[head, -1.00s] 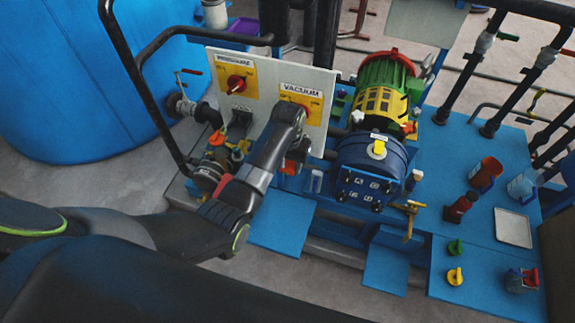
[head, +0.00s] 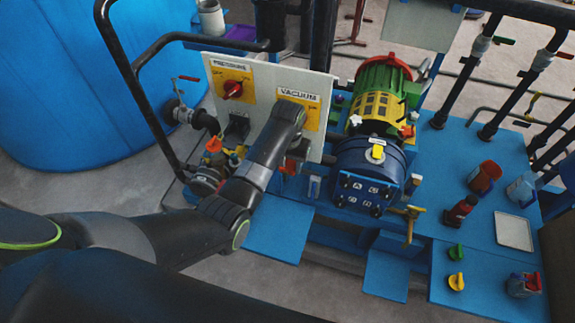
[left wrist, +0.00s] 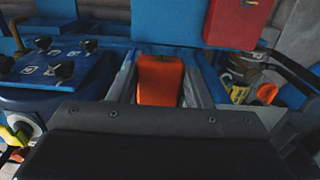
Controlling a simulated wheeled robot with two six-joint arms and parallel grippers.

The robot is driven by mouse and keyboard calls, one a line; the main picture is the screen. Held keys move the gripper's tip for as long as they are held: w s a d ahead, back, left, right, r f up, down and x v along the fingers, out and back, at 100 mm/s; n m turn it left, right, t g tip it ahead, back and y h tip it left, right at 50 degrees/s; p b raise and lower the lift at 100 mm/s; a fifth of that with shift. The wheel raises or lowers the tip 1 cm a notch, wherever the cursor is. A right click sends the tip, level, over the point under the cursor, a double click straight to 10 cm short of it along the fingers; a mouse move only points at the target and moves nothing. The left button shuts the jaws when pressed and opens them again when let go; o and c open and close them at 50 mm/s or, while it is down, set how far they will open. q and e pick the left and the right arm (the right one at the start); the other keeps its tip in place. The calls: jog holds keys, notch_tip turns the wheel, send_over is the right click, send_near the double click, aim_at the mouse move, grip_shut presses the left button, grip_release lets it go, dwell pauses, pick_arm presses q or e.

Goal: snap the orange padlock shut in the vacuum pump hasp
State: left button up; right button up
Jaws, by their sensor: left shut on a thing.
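The orange padlock (left wrist: 161,79) sits between the two fingers of my left gripper (left wrist: 160,92) in the left wrist view. The fingers are shut on its body. Its shackle and the hasp are hidden, so I cannot tell how they sit together. In the head view my left arm reaches to the front of the panel marked VACUUM (head: 297,95). A small orange patch, which seems to be the padlock (head: 291,168), shows below the wrist there. The wrist covers much of the VACUUM switch. My right gripper is not in view.
The PRESSURE switch (head: 232,89) is left of the wrist. A blue-fronted pump (head: 370,175) stands close on the right. Pipes and a valve (head: 213,145) are close on the left. A dark handrail (head: 125,65) curves past the arm. A red box (left wrist: 238,20) shows in the left wrist view.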

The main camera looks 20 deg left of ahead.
pick_arm(q)
jog(key=shift+w, duration=0.15)
jog(key=o, duration=1.1)
